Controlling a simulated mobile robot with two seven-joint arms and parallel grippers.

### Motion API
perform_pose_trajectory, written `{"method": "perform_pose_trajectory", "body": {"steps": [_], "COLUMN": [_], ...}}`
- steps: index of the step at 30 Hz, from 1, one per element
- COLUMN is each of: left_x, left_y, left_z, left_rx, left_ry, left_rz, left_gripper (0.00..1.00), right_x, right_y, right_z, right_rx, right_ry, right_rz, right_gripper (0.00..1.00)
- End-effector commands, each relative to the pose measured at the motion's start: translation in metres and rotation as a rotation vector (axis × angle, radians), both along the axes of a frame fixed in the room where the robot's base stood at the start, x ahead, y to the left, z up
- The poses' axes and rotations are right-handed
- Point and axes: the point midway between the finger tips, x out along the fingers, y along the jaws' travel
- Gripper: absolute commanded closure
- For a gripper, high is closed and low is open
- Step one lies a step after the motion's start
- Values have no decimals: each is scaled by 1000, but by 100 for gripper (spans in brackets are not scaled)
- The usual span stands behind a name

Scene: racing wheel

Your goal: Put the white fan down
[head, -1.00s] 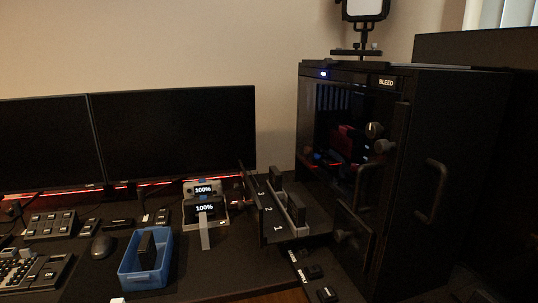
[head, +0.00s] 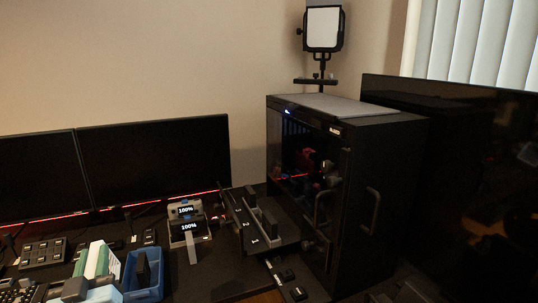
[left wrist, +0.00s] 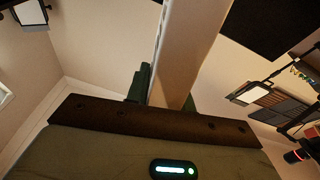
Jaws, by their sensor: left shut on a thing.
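The white fan (left wrist: 186,55) shows in the left wrist view as a long pale edge-on piece held at the dark green fingers; most of its shape is out of that view. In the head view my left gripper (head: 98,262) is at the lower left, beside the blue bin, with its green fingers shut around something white. My right gripper is not seen in either view.
A blue bin (head: 143,283) with a black thing in it stands right of my left gripper. Two monitors (head: 155,157) stand behind, with small displays (head: 188,227) before them. A black computer case (head: 372,155) stands at the right, with a lamp (head: 322,28) above it.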

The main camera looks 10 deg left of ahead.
Motion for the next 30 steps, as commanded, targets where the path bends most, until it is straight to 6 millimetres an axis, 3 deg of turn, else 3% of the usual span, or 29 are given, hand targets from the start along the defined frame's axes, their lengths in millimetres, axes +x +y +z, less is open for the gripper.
{"method": "perform_pose_trajectory", "body": {"steps": [5, 8, 15, 19, 24, 30], "left_x": [3, 6, 3, -2, -6, -9], "left_y": [-16, -44, -134, -169, -188, -189], "left_z": [-13, -25, -57, -67, -71, -77], "left_rx": [1, 4, 5, 2, 1, 0], "left_ry": [10, 9, 8, 8, 5, 8], "left_rz": [-40, -117, -352, -443, -495, -497], "left_gripper": [100, 100, 100, 100, 100, 100], "right_x": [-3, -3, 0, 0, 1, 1], "right_y": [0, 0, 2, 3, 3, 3], "right_z": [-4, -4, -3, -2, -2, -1], "right_rx": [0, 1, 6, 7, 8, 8], "right_ry": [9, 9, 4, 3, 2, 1], "right_rz": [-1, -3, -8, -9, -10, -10], "right_gripper": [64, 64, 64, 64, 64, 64]}}
